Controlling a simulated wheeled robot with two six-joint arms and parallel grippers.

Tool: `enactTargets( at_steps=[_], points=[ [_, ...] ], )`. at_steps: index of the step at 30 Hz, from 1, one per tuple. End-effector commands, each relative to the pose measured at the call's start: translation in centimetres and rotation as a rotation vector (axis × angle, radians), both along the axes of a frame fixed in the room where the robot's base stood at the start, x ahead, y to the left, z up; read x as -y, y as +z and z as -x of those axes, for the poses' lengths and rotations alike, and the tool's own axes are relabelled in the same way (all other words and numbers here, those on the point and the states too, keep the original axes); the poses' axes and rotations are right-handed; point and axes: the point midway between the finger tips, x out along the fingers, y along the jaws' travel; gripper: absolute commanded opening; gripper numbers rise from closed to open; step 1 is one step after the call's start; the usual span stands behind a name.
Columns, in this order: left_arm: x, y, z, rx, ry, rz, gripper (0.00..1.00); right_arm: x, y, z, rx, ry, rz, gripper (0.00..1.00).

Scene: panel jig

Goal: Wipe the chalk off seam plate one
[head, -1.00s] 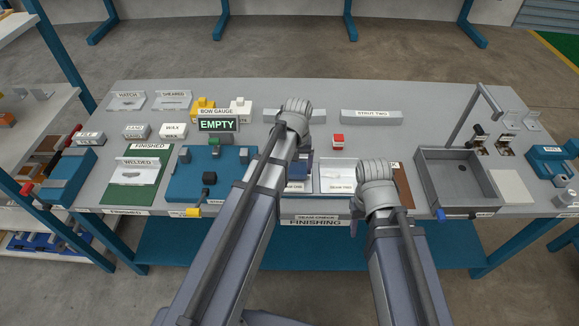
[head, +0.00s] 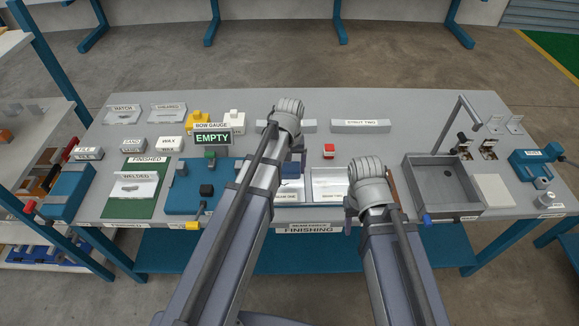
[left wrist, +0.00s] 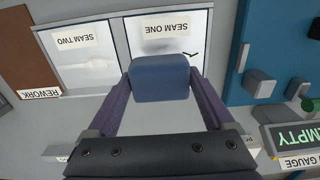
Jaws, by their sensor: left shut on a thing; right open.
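Seam plate one (left wrist: 165,32) is a pale plate with a "SEAM ONE" label, and a faint whitish smear shows on it below the label in the left wrist view. In the head view, plate one (head: 290,194) is partly hidden by my left arm. My left gripper (left wrist: 160,80) is shut on a blue block (left wrist: 160,72), held over the plate's near edge; whether the block touches the plate I cannot tell. My right gripper (head: 348,222) is mostly hidden behind its own wrist, beside the seam two plate.
Seam plate two (head: 329,181) lies directly beside plate one. The rework mat (left wrist: 27,50) is beyond it. The blue bow gauge fixture (head: 190,200) with its "EMPTY" display (head: 212,138) stands left of the plates. A sink (head: 440,185) is at the right. A small red block (head: 328,151) stands behind the plates.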

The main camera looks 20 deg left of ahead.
Motion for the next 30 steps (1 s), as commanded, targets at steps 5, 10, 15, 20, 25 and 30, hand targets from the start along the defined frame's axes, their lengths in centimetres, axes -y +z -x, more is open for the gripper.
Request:
enactTargets(
  at_steps=[5, 10, 15, 20, 25, 30],
  points=[
    [0.0, 0.6, 0.0, 0.000, 0.000, 0.000, 0.42, 0.0, 0.6, 0.0, 0.000, 0.000, 0.000, 0.50],
    [0.0, 0.5, 0.0, 0.000, 0.000, 0.000, 0.42, 0.0, 0.5, 0.0, 0.000, 0.000, 0.000, 0.50],
    [0.0, 1.2, 0.0, 0.000, 0.000, 0.000, 0.42, 0.0, 1.2, 0.0, 0.000, 0.000, 0.000, 0.50],
    [0.0, 2.7, 0.0, 0.000, 0.000, 0.000, 0.42, 0.0, 2.7, 0.0, 0.000, 0.000, 0.000, 0.50],
    [0.0, 3.7, 0.0, 0.000, 0.000, 0.000, 0.42, 0.0, 3.7, 0.0, 0.000, 0.000, 0.000, 0.50],
    [0.0, 3.5, 0.0, 0.000, 0.000, 0.000, 0.42, 0.0, 3.5, 0.0, 0.000, 0.000, 0.000, 0.50]
  ],
)
